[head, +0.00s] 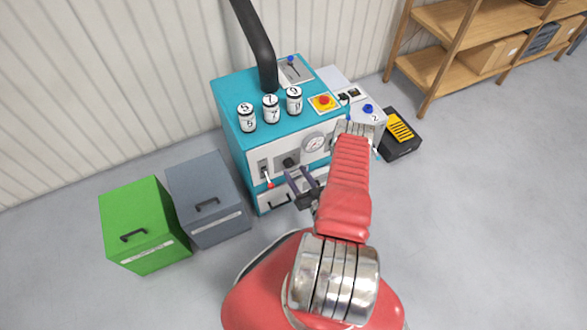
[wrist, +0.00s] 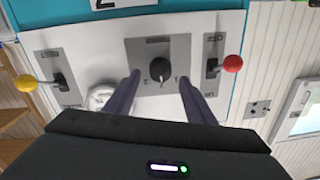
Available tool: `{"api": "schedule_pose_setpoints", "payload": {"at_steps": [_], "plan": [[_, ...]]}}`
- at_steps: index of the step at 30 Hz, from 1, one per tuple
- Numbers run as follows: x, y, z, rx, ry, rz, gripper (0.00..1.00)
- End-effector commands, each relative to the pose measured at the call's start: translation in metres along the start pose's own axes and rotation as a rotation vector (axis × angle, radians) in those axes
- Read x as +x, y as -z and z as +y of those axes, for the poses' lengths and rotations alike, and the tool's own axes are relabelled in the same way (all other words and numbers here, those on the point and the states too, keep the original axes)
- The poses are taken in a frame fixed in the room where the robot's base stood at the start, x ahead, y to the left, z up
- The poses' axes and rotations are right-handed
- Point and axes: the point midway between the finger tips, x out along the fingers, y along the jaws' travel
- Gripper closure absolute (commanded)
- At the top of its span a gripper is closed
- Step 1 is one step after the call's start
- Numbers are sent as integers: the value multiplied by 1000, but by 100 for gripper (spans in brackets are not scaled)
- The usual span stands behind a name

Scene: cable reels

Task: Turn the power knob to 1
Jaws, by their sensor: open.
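The power knob is most likely the black round knob (wrist: 160,69) on a grey plate on the machine's front panel; its label is too small to read. In the head view the knob (head: 289,163) shows between the red-tipped lever and the gauge. My gripper (wrist: 159,85) is open and empty. Its two dark fingers point at the panel, one on each side of the knob's plate in the wrist view. In the head view my gripper (head: 303,180) is just in front of the panel, below and right of the knob. I cannot tell whether the fingers touch the panel.
A red-tipped lever (wrist: 232,64) and a yellow-tipped lever (wrist: 24,83) flank the knob. A round gauge (head: 314,142) sits on the panel. The teal machine (head: 236,98) carries a red button (head: 324,101). Green (head: 143,222) and grey (head: 206,193) bins stand at left.

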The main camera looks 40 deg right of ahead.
Motion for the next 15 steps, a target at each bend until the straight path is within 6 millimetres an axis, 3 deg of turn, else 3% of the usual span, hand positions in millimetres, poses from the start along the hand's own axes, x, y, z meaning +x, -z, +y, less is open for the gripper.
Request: {"api": "schedule_pose_setpoints", "payload": {"at_steps": [6,15], "plan": [[25,0,0,-2,2,0,50],[32,0,0,0,0,0,50]]}}
